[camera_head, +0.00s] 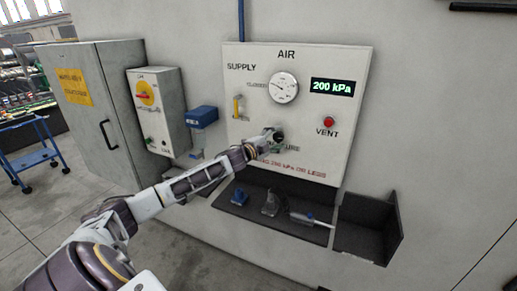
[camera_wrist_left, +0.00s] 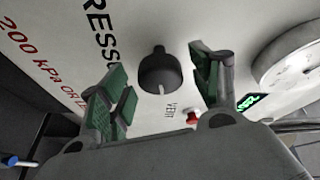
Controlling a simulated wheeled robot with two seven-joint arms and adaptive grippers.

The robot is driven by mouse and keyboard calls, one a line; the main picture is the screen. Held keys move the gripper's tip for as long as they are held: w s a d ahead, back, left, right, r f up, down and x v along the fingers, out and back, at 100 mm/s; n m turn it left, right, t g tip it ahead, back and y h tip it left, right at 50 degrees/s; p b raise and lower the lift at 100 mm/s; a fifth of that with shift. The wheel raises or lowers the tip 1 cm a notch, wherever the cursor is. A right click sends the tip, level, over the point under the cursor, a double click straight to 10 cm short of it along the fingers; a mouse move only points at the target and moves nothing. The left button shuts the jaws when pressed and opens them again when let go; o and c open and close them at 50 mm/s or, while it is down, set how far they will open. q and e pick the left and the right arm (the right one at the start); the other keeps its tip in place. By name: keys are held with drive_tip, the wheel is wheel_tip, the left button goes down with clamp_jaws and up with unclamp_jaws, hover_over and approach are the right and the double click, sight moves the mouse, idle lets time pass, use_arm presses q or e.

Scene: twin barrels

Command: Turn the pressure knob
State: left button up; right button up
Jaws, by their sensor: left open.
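The pressure knob is black and round with a pale mark. In the left wrist view the knob (camera_wrist_left: 159,73) sits between the two green-padded fingers of my left gripper (camera_wrist_left: 165,95), with a gap on each side. In the head view my left gripper (camera_head: 268,142) is at the knob (camera_head: 278,136) on the lower middle of the white AIR panel (camera_head: 340,135), covering part of the label below it. The gripper is open. The display (camera_head: 333,87) reads 200 kPa. A round gauge (camera_head: 284,88) is above the knob. My right gripper is not in view.
A red VENT button (camera_head: 328,122) is right of the knob. A yellow supply handle (camera_head: 238,106) is to the left. A dark shelf (camera_head: 262,222) with several small parts juts out below, beside a dark open bin (camera_head: 370,228). A grey cabinet (camera_head: 100,110) stands at the left.

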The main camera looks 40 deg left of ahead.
use_arm(q)
drive_tip(key=s+a, duration=0.1)
drive_tip(key=s, duration=0.9)
drive_tip(key=shift+s+a+f, duration=0.2)
drive_tip(key=shift+s+a, duration=0.1)
drive_tip(key=shift+s, duration=0.1)
idle(1.2)
idle(0.6)
